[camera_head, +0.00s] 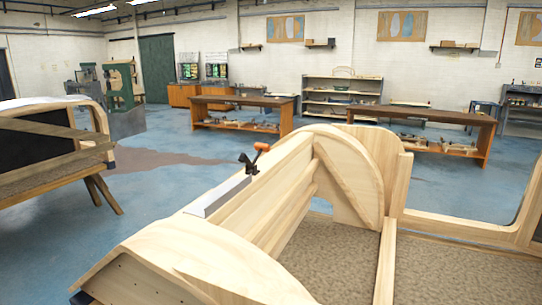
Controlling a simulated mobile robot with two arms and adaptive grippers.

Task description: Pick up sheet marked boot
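A large pale wooden bodyframe (205,258) fills the lower middle and right of the head view. A grey metal strip (218,196) lies along its upper left edge. A black clamp with an orange handle (260,147) stands at the strip's far end. I cannot make out any sheet marked boot, and no marking is readable. Neither of my grippers shows in this view.
Another bodyframe with a dark panel (40,150) stands at left on wooden legs. Two brown workbenches (240,101) (425,114) and a shelf rack (342,84) stand farther back. Green machines (118,85) stand back left. Blue floor (155,195) is open between the two bodyframes.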

